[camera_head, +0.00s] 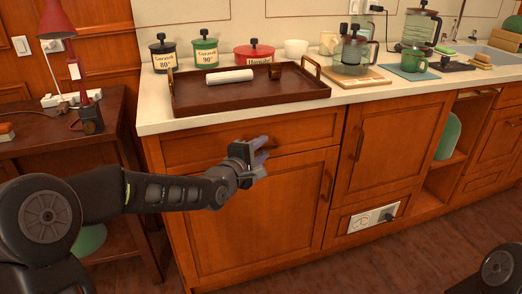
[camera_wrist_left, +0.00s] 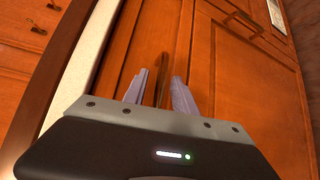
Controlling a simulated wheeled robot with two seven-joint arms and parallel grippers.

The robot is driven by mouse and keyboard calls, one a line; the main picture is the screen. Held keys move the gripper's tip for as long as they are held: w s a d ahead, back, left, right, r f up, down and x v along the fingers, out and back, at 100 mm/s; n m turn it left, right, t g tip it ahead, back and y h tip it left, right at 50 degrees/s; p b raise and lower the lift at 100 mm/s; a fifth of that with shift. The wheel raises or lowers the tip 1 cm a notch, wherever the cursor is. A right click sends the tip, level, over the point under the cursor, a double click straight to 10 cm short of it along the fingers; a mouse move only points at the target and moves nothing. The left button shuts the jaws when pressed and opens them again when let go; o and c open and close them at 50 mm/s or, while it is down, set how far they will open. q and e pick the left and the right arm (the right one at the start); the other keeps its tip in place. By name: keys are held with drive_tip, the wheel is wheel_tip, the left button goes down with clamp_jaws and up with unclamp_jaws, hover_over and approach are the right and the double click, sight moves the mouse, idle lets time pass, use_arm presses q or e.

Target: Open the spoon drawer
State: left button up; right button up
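The drawer (camera_head: 196,150) is the wide wooden front just under the counter's edge in the head view, and it looks shut. It also shows in the left wrist view (camera_wrist_left: 122,62). My left gripper (camera_head: 262,163) is in front of the right half of this drawer front. In the left wrist view my left gripper's two pale fingers (camera_wrist_left: 160,92) are apart, with the bronze drawer handle (camera_wrist_left: 164,68) between them. I cannot see contact with either finger. In the head view the gripper hides the handle. The drawer's contents are hidden. My right gripper is out of view.
A cabinet door (camera_head: 245,215) is below the drawer, with another door (camera_head: 385,150) to its right. A wooden tray (camera_head: 210,103) stands on the counter (camera_head: 155,118) above. A side table (camera_head: 60,145) with a red lamp (camera_head: 56,20) is at left.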

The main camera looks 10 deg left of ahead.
use_arm(q)
drive_tip(key=shift+c, duration=0.5)
clamp_jaws()
idle(0.8)
